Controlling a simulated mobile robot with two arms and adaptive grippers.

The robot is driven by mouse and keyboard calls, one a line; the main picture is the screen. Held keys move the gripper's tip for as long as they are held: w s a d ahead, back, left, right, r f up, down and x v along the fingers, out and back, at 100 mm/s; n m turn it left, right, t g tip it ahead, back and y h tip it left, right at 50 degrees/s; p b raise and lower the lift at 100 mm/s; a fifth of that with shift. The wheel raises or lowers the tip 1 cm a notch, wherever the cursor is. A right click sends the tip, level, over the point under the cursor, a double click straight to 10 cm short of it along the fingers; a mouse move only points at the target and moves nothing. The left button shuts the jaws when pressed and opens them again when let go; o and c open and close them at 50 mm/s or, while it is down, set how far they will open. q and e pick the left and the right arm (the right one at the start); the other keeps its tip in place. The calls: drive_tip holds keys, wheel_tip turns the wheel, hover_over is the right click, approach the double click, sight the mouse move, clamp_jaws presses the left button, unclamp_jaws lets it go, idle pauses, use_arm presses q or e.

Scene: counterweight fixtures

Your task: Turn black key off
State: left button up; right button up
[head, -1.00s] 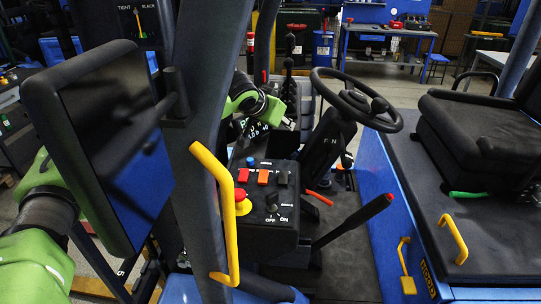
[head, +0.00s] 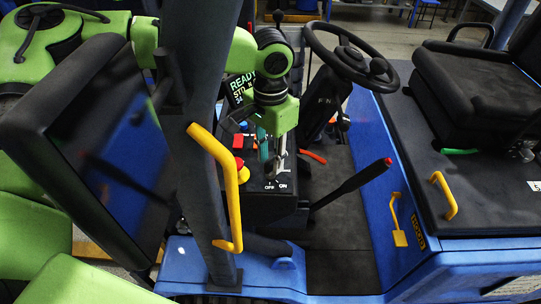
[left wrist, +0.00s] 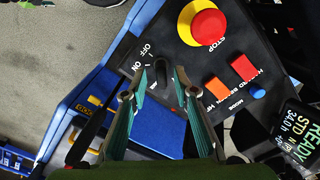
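The black key (left wrist: 162,73) shows in the left wrist view on the dark control panel (left wrist: 254,22), beside the white OFF and ON labels. Which label it points at I cannot tell. My left gripper (left wrist: 161,78) is open, with one finger on each side of the key; contact is not clear. In the head view my left gripper (head: 273,163) points down over the panel (head: 262,205) and hides the key, just above the OFF and ON labels. My right gripper is not in view.
A red stop button (left wrist: 208,25) on a yellow base is close by, with orange (left wrist: 217,88) and red (left wrist: 243,68) switches beside it. In the head view a yellow handrail (head: 228,190), a dark lever (head: 350,186) and a steering wheel (head: 350,55) surround the panel.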

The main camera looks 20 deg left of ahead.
use_arm(q)
drive_tip(key=shift+w+f, duration=0.2)
drive_tip(key=shift+f, duration=0.75)
drive_tip(key=shift+a, duration=0.1)
clamp_jaws()
drive_tip(key=shift+n, duration=0.3)
drive_tip(key=n, duration=0.4)
drive_tip(key=shift+s, duration=0.1)
drive_tip(key=shift+n, duration=2.2)
drive_tip(key=shift+r, duration=0.1)
unclamp_jaws()
